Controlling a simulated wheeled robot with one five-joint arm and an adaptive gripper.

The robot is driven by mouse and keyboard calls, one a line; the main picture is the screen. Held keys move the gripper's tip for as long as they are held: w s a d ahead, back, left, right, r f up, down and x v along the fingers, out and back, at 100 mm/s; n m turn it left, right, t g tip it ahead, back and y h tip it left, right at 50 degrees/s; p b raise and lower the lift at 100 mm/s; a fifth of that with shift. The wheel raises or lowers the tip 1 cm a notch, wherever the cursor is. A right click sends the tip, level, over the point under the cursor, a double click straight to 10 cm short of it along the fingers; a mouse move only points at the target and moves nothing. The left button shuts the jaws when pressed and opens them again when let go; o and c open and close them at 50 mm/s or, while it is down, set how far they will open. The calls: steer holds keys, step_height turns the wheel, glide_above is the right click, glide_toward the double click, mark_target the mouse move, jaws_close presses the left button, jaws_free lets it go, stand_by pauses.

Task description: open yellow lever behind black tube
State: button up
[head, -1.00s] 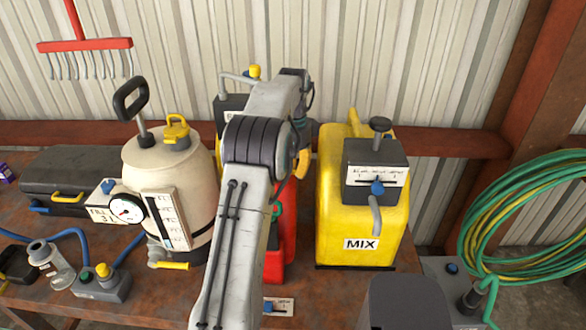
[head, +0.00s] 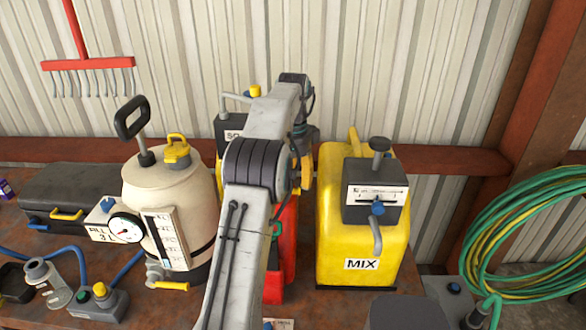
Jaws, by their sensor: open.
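A yellow lever (head: 168,285) sits on the tap low at the front of the cream sprayer tank (head: 190,195). Another yellow piece (head: 306,172) shows just right of my arm, above the red can (head: 285,262); I cannot tell which of these is the task's lever. No black tube stands out clearly, and my arm covers much of the middle. My gripper (head: 305,138) is mostly hidden behind my arm's upper end, above the red can. Only dark parts of it show; it is open, and I see nothing held.
A yellow MIX can (head: 335,235) stands right of the red can. A black case (head: 70,190), a dial gauge (head: 125,229) and blue hoses crowd the left. A green hose coil (head: 520,235) hangs at right. The corrugated wall closes the back.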

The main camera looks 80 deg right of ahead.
mark_target(293, 191)
steer(key=shift+r, duration=1.9)
